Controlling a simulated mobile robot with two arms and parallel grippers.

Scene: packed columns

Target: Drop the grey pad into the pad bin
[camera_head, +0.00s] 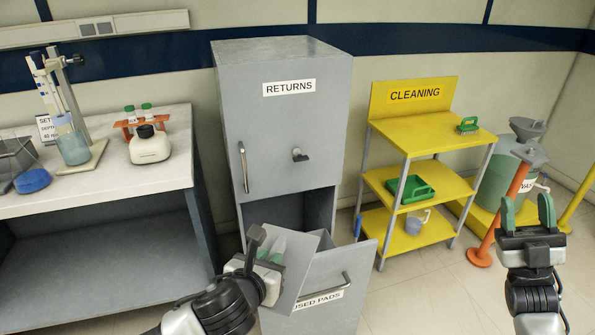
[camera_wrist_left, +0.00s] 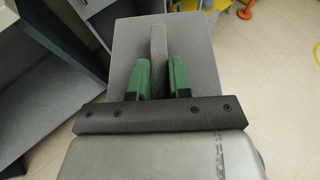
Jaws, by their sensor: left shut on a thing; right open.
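The grey pad (camera_head: 303,262) is a flat square plate with a raised fin. My left gripper (camera_head: 271,248) is shut on that fin. In the left wrist view, the green fingers (camera_wrist_left: 160,78) sit either side of the fin, with the pad's plate (camera_wrist_left: 197,45) beyond. The pad bin (camera_head: 345,272) is the lower pull-out of the grey cabinet, labelled "USED PADS", and its front stands open. The pad overlaps the bin's left side in the head view; I cannot tell whether it touches. My right gripper (camera_head: 527,213) is open and empty at the right.
The grey cabinet (camera_head: 325,120) has a shut "RETURNS" door above. A lab bench (camera_head: 100,185) with glassware and bottles stands left. A yellow cleaning shelf (camera_head: 430,135) stands right, beside an orange post (camera_head: 505,205). Open floor (camera_head: 430,290) lies at front right.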

